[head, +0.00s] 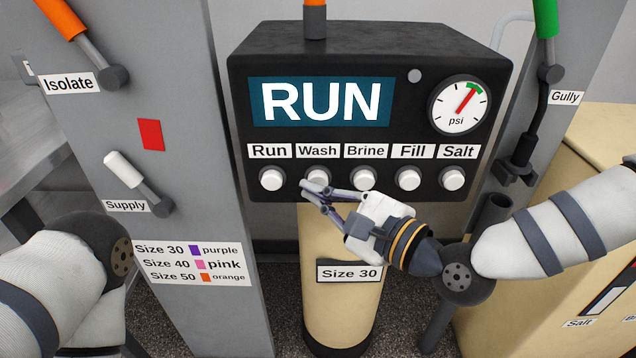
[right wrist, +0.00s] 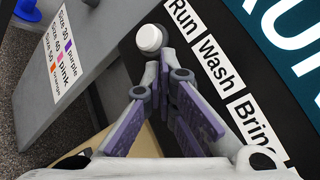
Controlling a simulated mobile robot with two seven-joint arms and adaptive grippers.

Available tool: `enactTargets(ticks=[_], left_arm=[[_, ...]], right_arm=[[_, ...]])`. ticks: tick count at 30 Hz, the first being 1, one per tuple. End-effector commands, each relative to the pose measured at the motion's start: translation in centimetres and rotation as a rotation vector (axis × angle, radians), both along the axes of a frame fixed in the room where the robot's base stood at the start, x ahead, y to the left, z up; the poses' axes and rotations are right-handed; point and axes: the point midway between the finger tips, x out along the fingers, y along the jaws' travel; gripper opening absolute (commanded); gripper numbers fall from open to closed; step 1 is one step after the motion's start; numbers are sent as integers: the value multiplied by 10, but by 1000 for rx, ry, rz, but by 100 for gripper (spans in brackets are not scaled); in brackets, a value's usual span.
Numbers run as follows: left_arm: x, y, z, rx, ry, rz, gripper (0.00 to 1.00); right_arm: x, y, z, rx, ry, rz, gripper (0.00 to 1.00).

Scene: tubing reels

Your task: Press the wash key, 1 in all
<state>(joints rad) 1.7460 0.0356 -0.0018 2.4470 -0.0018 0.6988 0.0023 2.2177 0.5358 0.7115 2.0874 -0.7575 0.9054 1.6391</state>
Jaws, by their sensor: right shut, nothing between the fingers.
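The wash key (head: 318,175) is a white round button under the "Wash" label (head: 318,150) on the black control box. My right gripper (head: 312,190) is shut and empty, with its fingertips just in front of the lower part of this key in the head view. I cannot tell whether they touch it. In the right wrist view the closed fingertips (right wrist: 159,64) lie just below the white run key (right wrist: 149,38); the wash key is hidden behind the fingers there. My left gripper is not in view; only part of the left arm shows.
Other white keys sit alongside: run (head: 271,179), brine (head: 363,178), fill (head: 408,179) and salt (head: 453,178). The display (head: 321,102) reads RUN, beside a psi gauge (head: 460,106). A grey panel (head: 190,200) with lever valves stands left; a tan tank (head: 340,310) stands below.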

Motion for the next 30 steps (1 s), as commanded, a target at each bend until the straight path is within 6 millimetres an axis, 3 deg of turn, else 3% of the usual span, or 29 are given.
enactTargets(ticks=[30], left_arm=[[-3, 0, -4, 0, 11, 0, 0]], right_arm=[[9, 0, 0, 0, -1, -1, 0]])
